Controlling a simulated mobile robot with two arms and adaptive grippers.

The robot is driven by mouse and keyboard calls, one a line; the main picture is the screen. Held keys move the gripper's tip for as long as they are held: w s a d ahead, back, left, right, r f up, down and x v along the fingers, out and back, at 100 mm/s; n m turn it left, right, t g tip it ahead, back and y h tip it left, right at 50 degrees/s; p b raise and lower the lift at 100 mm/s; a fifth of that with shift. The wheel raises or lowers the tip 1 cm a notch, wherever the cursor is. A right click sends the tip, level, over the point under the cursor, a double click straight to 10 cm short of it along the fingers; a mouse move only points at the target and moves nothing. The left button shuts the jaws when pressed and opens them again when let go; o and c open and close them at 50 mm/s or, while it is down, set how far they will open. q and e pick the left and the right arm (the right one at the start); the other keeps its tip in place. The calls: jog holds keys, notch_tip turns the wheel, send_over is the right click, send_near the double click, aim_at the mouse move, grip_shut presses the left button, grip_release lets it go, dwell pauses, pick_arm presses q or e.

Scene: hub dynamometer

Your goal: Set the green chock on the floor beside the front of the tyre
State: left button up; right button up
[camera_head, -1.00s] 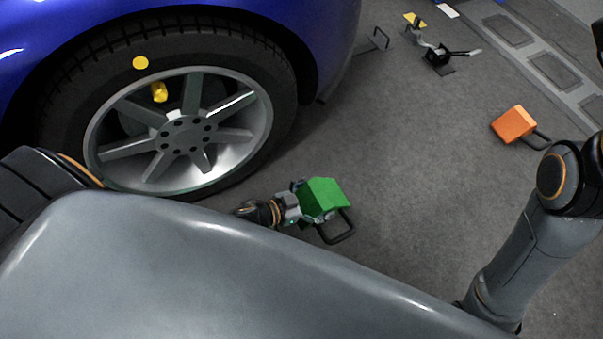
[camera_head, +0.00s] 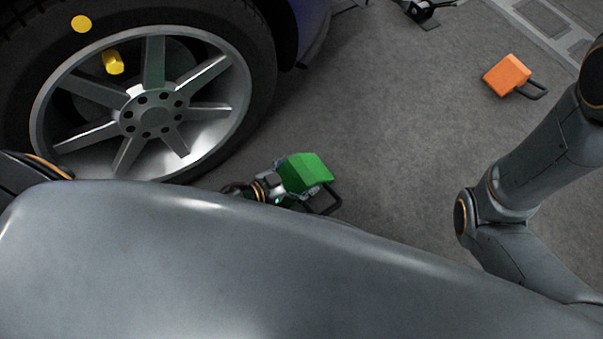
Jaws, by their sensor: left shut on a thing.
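The green chock (camera_head: 305,172) is a wedge-shaped block with a black loop handle at its lower right. My left gripper (camera_head: 281,187) is shut on it, at its left side. The chock is just right of the tyre (camera_head: 262,75), with a gap of grey floor between them in the picture. Whether its underside touches the floor cannot be told.
An orange chock (camera_head: 507,75) with a black handle lies on the floor at the upper right. A black device (camera_head: 421,10) stands at the top edge, near metal floor plates (camera_head: 545,22). The grey floor (camera_head: 400,120) between is clear. The blue car body (camera_head: 312,25) overhangs the tyre.

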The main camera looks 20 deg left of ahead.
pick_arm(q)
jog(key=shift+r, duration=0.1)
jog(key=o, duration=1.5)
jog(key=shift+f, duration=0.2)
jog(key=shift+r, duration=0.1)
